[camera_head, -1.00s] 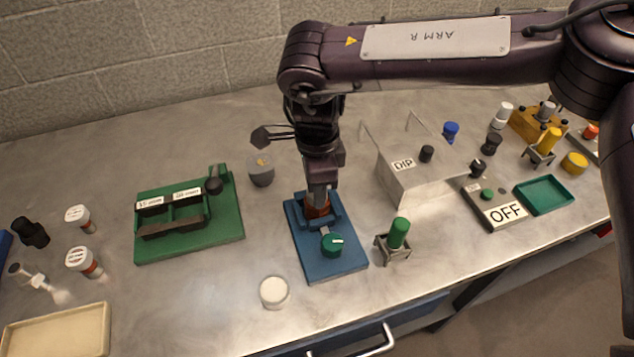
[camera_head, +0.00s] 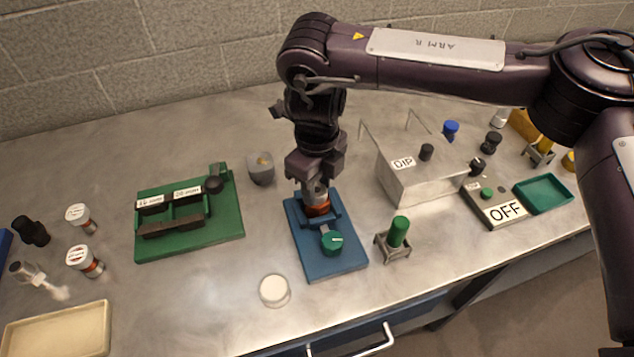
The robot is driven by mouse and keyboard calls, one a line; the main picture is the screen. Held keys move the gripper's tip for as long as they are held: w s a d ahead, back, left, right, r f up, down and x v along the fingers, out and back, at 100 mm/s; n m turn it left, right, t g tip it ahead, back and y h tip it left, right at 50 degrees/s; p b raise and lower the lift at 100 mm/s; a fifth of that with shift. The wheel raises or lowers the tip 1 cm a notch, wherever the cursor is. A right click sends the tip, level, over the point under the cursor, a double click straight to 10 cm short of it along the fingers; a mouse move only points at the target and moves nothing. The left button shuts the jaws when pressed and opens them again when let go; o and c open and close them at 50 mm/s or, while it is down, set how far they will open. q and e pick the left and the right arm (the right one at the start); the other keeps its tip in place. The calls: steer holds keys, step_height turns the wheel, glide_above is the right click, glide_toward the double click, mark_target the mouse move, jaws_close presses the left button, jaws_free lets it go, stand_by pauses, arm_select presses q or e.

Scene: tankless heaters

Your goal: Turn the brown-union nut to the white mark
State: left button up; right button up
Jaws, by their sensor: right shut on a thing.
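The brown-union nut (camera_head: 317,208) sits in a holder on the blue base plate (camera_head: 340,266), with a steel part above it. My right gripper (camera_head: 316,190) points down from above and is shut on the union's nut; its fingers hide much of the upper part. A green knob (camera_head: 331,242) with a white line stands on the same plate in front of the union. I cannot make out the white mark on the union from here. My left gripper is not in view.
A green fixture (camera_head: 220,235) stands at left, and a grey metal box labelled DIP (camera_head: 410,185) at right. A green-capped part (camera_head: 399,232) in a stand and a white round lid (camera_head: 274,291) are close by. Bare bench lies left of the blue plate.

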mark_target(316, 190)
steer(key=shift+w+r+m, duration=0.1)
steer(key=shift+m, duration=0.4)
steer(key=o, duration=1)
step_height(316, 190, up, 8)
steer(key=shift+f, duration=0.15)
stand_by(0.4)
